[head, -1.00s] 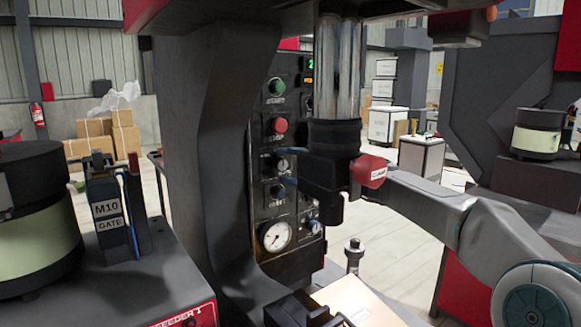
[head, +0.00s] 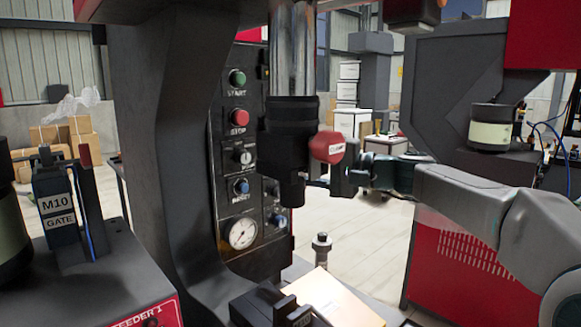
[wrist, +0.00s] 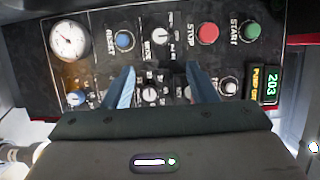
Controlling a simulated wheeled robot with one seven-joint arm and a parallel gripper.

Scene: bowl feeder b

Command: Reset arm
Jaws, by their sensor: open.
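My gripper (wrist: 161,82) is open and empty in the wrist view, its two blue fingers apart in front of the control panel (wrist: 175,22). No contact with the panel can be made out. In the head view my arm reaches in from the right and its end passes behind the black press ram (head: 291,130), so the fingers are hidden there. The control panel (head: 225,165) also stands left of the ram, with a green START button (head: 237,77), a red STOP button (head: 240,117), a blue RESET button (head: 241,187) and a gauge (head: 240,233).
The press frame (head: 160,130) stands close on the left, and the ram with its red knob (head: 327,147) is close to my arm. Feeder 1 (head: 95,290) with the M10 gate (head: 57,205) is at lower left. A red-sided machine (head: 465,265) is right. Open floor lies between.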

